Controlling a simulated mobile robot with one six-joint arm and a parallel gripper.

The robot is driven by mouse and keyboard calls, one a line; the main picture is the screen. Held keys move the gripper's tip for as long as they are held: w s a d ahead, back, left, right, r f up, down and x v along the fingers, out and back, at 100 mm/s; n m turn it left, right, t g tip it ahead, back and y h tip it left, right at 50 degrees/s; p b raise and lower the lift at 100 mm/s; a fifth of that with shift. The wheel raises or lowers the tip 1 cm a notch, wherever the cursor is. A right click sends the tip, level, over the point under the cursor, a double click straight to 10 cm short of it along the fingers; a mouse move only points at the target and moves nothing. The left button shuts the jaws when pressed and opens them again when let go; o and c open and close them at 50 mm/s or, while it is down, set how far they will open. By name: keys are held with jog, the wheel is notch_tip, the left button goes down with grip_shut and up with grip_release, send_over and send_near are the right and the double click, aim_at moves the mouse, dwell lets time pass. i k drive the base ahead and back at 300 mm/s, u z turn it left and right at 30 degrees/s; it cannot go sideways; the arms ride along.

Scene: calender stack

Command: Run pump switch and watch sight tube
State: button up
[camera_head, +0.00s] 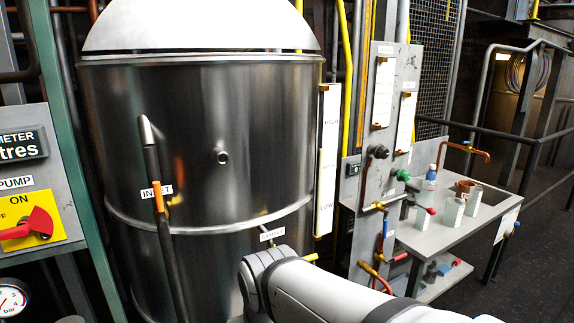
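The pump switch (38,223) is a red rotary handle on a yellow plate, on the grey panel at the far left. The plate reads ON at its top and OFF at its left, under a PUMP label. The handle's narrow end lies toward the left edge; I cannot tell its exact setting. A tall white vertical strip, which looks like the sight tube (327,190), runs along the right side of the steel tank (215,130). I cannot make out a liquid level in it. My white arm enters at bottom centre; my gripper is not in view.
An INLET pipe with an orange handle (158,196) stands in front of the tank. A meter display (22,146) and a pressure gauge (12,302) are on the left panel. A bench (440,238) with bottles and a valve panel stand at right. Dark floor is open at far right.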

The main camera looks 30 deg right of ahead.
aim_at(39, 220)
jog(key=u, duration=0.45)
jog(key=k, duration=0.7)
jog(key=z, duration=0.2)
jog(key=i, duration=1.05)
